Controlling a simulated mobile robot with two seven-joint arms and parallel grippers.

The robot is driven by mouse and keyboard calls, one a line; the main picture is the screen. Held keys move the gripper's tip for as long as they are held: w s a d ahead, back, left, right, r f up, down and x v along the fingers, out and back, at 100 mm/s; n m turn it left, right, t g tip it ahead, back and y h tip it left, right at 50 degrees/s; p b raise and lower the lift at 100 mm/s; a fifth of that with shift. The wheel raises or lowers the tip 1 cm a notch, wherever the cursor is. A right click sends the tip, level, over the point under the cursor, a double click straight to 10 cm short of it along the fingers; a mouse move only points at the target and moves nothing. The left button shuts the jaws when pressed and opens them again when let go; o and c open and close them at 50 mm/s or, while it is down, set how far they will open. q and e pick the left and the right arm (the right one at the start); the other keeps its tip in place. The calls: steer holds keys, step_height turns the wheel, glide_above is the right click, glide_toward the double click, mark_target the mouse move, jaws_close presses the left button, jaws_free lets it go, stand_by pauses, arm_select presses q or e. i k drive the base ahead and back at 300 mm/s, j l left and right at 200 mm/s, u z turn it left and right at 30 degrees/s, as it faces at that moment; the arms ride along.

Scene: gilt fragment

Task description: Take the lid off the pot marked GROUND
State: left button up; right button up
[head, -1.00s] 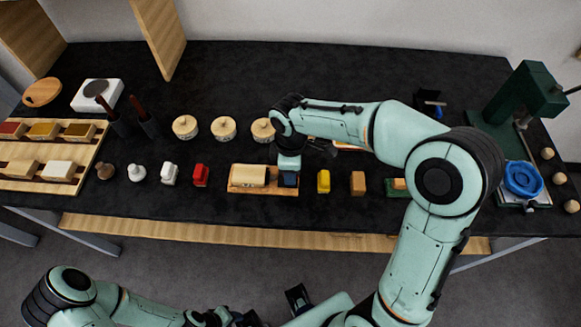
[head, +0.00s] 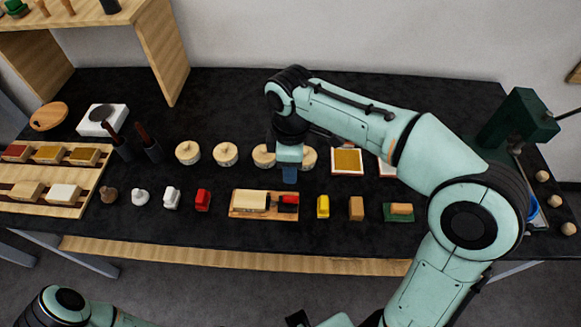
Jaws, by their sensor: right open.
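Several round pale pots with knobbed wooden lids stand in a row across the middle of the table: a left one (head: 187,152), a second (head: 225,154), a third (head: 264,156) and a fourth (head: 309,158). Their markings are too small to read, so I cannot tell which is GROUND. My right gripper (head: 290,177) points down in front of the gap between the third and fourth pots, open and empty. It and its wrist partly hide both pots. I cannot tell its height over the table. My left forearm shows at the bottom left; its gripper is out of view.
A wooden tray (head: 240,213) holds a pale block and a red-and-black piece in front of the pots. Small stamps and blocks line the front edge. A framed ochre panel (head: 347,160) lies right of the pots. A green press (head: 518,118) stands far right. The back middle is clear.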

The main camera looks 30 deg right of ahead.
mark_target(186, 150)
steer(key=k, duration=1)
